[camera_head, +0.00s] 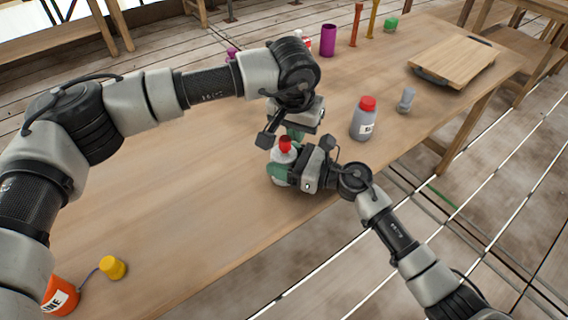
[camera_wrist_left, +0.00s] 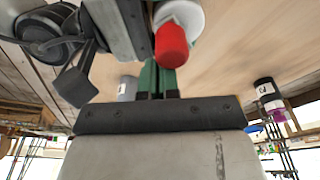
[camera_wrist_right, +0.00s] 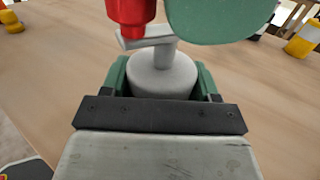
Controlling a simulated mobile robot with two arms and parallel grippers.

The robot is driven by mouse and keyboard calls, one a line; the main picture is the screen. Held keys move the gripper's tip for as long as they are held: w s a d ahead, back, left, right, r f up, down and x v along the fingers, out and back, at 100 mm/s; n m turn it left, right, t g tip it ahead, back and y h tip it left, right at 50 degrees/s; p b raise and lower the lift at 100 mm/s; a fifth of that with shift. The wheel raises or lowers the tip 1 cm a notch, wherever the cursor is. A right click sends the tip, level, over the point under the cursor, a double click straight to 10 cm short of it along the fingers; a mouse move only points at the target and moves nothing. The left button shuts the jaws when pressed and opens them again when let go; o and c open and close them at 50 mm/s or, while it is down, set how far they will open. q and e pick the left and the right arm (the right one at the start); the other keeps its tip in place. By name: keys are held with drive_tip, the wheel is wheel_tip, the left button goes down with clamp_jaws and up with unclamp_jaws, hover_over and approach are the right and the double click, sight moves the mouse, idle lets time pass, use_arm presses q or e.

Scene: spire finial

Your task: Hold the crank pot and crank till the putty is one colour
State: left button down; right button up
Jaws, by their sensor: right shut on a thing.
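The crank pot (camera_wrist_right: 163,78) is a pale grey-white cylinder with a crank arm on top and a red knob (camera_head: 285,144). It stands upright near the table's front edge. My right gripper (camera_wrist_right: 163,85) is shut on the pot's body, one green finger on each side. My left gripper (camera_head: 295,133) is above and just behind the pot. Its green fingers (camera_wrist_left: 158,80) look closed together, with nothing seen between them. The red knob also shows in the left wrist view (camera_wrist_left: 171,45), beside those fingers rather than clearly between them. The putty inside is hidden.
A grey bottle with red cap (camera_head: 364,120) and a small grey piece (camera_head: 406,100) stand to the right. A wooden board (camera_head: 452,62), a purple cylinder (camera_head: 328,40) and a green item (camera_head: 391,24) are farther back. An orange container (camera_head: 60,296) and yellow cap (camera_head: 112,268) are front left.

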use_arm(q)
drive_tip(key=shift+w+d, duration=0.15)
drive_tip(key=shift+w, duration=0.1)
drive_tip(key=w+v, duration=0.1)
drive_tip(key=v, duration=0.5)
drive_tip(key=shift+d+r, duration=0.2)
drive_tip(key=shift+r, duration=0.35)
idle(0.4)
use_arm(e)
drive_tip(key=o, duration=1.1)
